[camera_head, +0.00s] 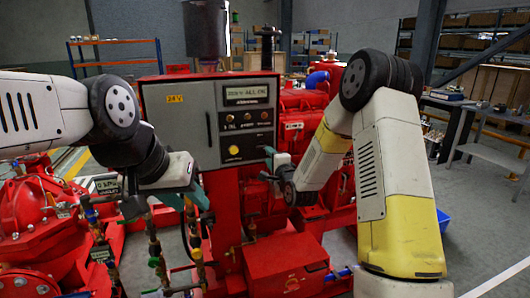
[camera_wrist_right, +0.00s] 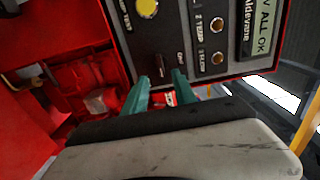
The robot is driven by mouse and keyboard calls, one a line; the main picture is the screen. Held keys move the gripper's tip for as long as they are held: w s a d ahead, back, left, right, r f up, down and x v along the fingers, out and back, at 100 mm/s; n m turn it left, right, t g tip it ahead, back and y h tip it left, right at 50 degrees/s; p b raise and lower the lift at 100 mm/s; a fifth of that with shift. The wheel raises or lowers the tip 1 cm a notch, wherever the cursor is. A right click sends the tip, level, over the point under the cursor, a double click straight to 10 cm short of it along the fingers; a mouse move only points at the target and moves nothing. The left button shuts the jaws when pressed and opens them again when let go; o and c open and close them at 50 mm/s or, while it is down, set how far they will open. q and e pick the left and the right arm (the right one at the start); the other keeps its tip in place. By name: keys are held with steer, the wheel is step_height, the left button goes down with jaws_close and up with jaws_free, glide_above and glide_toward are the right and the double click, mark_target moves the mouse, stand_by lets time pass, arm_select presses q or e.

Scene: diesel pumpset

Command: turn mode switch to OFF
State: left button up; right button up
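The grey control panel (camera_head: 195,125) is upright on the red pumpset in the head view. In the head view my right gripper (camera_head: 270,164) is at the panel's lower right. My left gripper (camera_head: 190,200) hangs below the panel's left part; its finger gap is unclear.
Several pipes and valves (camera_head: 155,250) stand below my left gripper. A red box (camera_head: 287,265) is low in front. A display reading "ALL OK" (camera_head: 246,94) is at the panel's upper right. A grey side table (camera_head: 492,150) stands at the right, with open floor before it.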

mark_target(263, 149)
steer(key=x, duration=0.7)
steer(key=shift+w+a, duration=0.1)
steer(key=shift+w, duration=0.25)
steer(key=shift+c, duration=0.2)
jaws_close()
